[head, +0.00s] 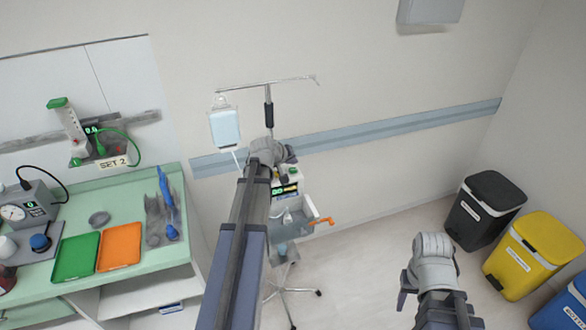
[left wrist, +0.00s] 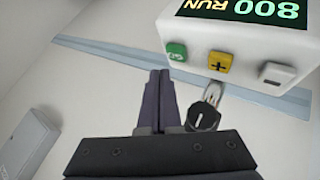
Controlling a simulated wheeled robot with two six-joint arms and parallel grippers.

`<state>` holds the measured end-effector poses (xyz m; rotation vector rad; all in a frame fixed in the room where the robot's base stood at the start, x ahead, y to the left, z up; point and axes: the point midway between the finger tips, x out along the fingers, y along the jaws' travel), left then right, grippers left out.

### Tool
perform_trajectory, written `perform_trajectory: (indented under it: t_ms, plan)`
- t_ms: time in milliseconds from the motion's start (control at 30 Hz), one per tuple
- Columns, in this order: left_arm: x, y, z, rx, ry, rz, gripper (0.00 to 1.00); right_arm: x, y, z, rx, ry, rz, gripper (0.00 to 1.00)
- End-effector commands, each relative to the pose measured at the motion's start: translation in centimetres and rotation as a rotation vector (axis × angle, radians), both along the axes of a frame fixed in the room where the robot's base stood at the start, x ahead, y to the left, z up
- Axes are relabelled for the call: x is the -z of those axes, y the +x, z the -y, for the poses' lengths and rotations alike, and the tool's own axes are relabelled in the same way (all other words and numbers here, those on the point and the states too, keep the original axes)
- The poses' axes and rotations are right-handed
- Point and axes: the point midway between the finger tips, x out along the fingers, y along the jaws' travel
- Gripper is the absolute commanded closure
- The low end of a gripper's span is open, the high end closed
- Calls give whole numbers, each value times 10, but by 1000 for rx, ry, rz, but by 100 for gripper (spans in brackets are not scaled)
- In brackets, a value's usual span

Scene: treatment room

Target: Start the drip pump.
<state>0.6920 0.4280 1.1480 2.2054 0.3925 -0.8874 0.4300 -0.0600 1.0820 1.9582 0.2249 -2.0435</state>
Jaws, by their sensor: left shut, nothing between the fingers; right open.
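The drip pump (head: 291,172) is a white box on the drip stand, partly hidden by my left arm in the head view. In the left wrist view the pump (left wrist: 245,45) shows upside down, its display (left wrist: 245,10) lit with RUN and digits. Below the display are a green button (left wrist: 176,51), a yellow plus button (left wrist: 220,61) and a grey button (left wrist: 271,73). My left gripper (left wrist: 160,73) is shut and empty, its tips close to the green button; I cannot tell whether they touch. My right gripper (head: 404,293) is open and empty, low at the right, away from the pump.
A drip bag (head: 225,127) hangs from the stand's hook bar. A bin with an orange handle (head: 318,221) sits below the pump. A green counter (head: 120,212) with trays stands at the left. Black, yellow and blue bins stand at the right. Floor between is clear.

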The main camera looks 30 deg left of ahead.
Motion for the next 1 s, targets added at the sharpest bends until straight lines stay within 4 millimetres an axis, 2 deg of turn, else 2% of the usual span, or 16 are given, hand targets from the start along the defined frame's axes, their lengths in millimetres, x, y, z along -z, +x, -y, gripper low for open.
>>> perform_trajectory:
  t_ms: [100,400,1000]
  plan:
    - [-17,0,0,0,0,0,100,-16,0,0,0,0,0,50]
    - [-43,0,0,0,0,0,100,-43,0,0,0,0,0,50]
    - [-42,0,0,0,0,0,100,-43,0,0,0,0,0,50]
